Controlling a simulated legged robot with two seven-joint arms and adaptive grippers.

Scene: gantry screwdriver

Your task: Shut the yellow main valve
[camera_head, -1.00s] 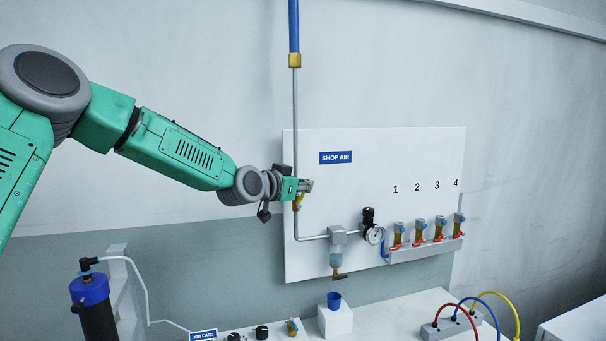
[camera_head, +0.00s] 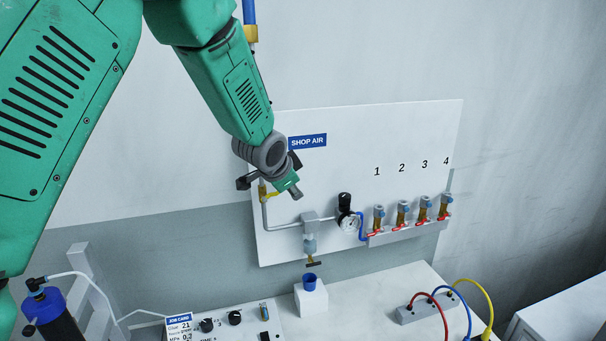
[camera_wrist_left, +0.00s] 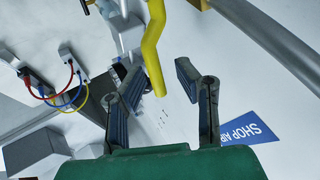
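The yellow main valve handle (camera_head: 271,195) juts to the right from the vertical grey supply pipe on the white panel. My left gripper (camera_head: 294,190) is just right of it, pointing down and right. In the left wrist view the bent yellow handle (camera_wrist_left: 152,45) comes down from the top edge, its free end between the two spread fingers of my left gripper (camera_wrist_left: 148,72). The fingers look open, with gaps on both sides of the handle. I cannot tell how deep the handle sits between them. My right gripper is not in view.
The pipe (camera_head: 281,227) runs on to a filter (camera_head: 310,243), a gauge (camera_head: 349,222) and several red-handled outlet valves (camera_head: 402,213).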

